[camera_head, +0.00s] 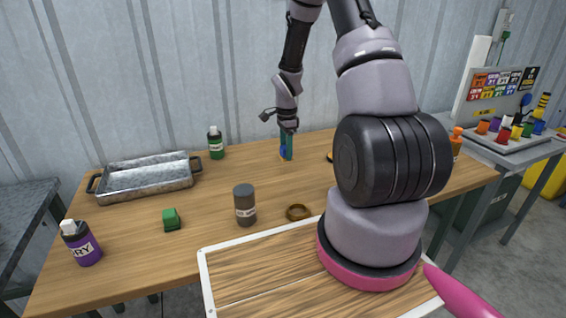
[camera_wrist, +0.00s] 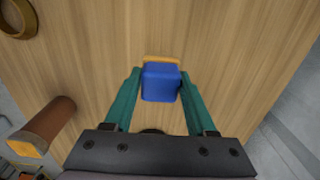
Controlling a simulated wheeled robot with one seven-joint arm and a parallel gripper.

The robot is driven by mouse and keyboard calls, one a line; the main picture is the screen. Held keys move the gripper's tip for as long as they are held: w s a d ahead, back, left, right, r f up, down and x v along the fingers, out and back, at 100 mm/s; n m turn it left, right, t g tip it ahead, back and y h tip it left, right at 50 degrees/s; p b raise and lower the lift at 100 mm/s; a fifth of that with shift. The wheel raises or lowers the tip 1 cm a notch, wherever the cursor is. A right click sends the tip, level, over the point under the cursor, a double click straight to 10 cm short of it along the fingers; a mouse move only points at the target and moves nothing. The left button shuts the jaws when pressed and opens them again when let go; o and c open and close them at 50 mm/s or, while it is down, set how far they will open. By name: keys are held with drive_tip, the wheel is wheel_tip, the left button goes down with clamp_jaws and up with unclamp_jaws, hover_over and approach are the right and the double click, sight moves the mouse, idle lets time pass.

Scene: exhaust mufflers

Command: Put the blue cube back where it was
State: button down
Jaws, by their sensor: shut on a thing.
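The blue cube (camera_wrist: 160,82) is between the two teal fingers of my gripper (camera_wrist: 160,78) in the wrist view. The fingers are shut on it from both sides. In the head view my gripper (camera_head: 286,147) is low over the far middle of the wooden table (camera_head: 240,172), with a little of the blue cube (camera_head: 283,152) showing. I cannot tell whether the cube touches the table. A narrow orange-yellow strip (camera_wrist: 162,58) shows just beyond the cube in the wrist view; most of it is hidden.
A metal tray (camera_head: 145,182) and green bottle (camera_head: 215,143) stand left of my gripper. The wrist view shows a brown cylinder (camera_wrist: 45,130). Table right of the cube is clear there.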

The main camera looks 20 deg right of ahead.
sight(286, 161)
drive_tip(key=shift+f, duration=2.25)
drive_tip(key=shift+f, duration=0.15)
drive_tip(key=shift+c, duration=1.1)
unclamp_jaws()
wheel_tip(286, 161, up, 12)
drive_tip(key=shift+r, duration=0.25)
drive_tip(key=s+a+r+n+t, duration=0.25)
drive_tip(key=s+r, duration=0.25)
drive_tip(key=r, duration=0.4)
drive_tip(key=s+a+r+n+t, duration=0.15)
drive_tip(key=s+r+n, duration=0.3)
drive_tip(key=r, duration=0.45)
drive_tip(key=s+a+r+n+t, duration=0.1)
drive_tip(key=s+a+r+n, duration=0.1)
drive_tip(key=s+r, duration=0.55)
drive_tip(key=s+a+r+n+t+y, duration=0.2)
drive_tip(key=s+r+n, duration=0.2)
drive_tip(key=s, duration=0.4)
drive_tip(key=shift+s+a+r+n, duration=0.35)
drive_tip(key=shift+a+r+n, duration=0.05)
drive_tip(key=shift+r, duration=0.45)
